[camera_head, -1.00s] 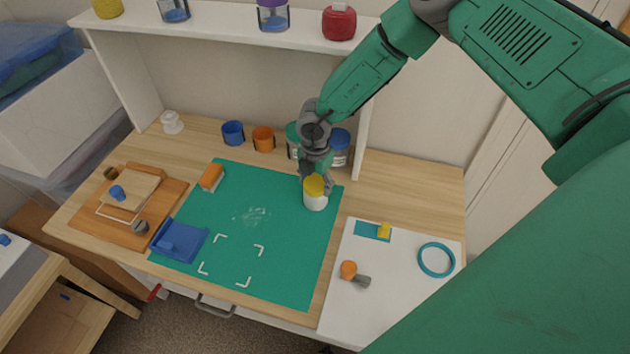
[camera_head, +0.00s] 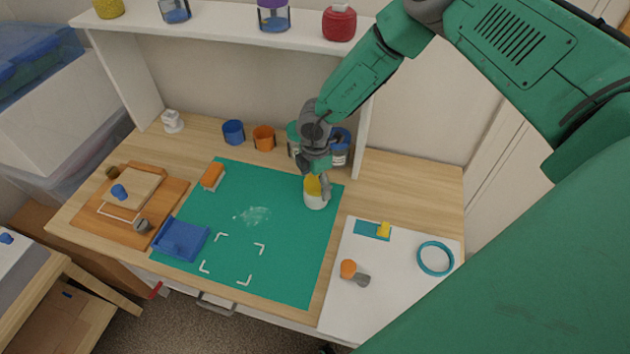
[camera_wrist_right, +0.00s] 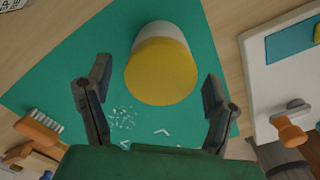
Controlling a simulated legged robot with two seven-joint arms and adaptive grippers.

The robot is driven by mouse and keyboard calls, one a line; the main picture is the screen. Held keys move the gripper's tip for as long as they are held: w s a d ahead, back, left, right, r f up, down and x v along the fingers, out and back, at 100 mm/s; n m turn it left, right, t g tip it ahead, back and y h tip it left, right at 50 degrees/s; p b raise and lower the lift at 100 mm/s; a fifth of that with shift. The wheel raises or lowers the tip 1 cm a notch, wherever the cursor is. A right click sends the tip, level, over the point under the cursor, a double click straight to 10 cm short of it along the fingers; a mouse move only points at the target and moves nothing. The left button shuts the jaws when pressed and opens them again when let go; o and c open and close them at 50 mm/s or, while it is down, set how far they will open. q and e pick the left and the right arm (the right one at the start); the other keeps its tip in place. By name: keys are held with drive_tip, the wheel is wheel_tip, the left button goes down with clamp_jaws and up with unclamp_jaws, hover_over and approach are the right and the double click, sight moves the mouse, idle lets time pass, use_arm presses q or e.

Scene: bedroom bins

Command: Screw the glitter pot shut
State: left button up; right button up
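The glitter pot (camera_head: 314,202) is a white jar with a yellow lid (camera_head: 313,186), standing upright near the right edge of the green mat (camera_head: 215,190). The lid sits on the jar; how tightly cannot be told. My right gripper (camera_head: 315,176) is over the pot, pointing down, its fingers partly hiding the lid. In the right wrist view its two fingers are spread wide (camera_wrist_right: 157,80), with the yellow lid (camera_wrist_right: 162,72) between and beyond their tips; I see clear gaps on both sides. My left gripper is out of view.
Spilled glitter (camera_head: 252,215) lies mid-mat. Behind the pot stand blue (camera_head: 233,132) and orange (camera_head: 263,138) cups and several pots. A blue dustpan (camera_head: 180,240) and orange brush (camera_head: 212,176) lie on the left. A white board (camera_head: 380,290) with small items is on the right.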

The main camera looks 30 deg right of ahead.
sight(316, 183)
drive_tip(key=o, duration=0.6)
drive_tip(key=shift+c, duration=0.2)
drive_tip(key=shift+r+p, duration=2.35)
drive_tip(key=shift+r, duration=0.75)
drive_tip(key=shift+f, duration=0.1)
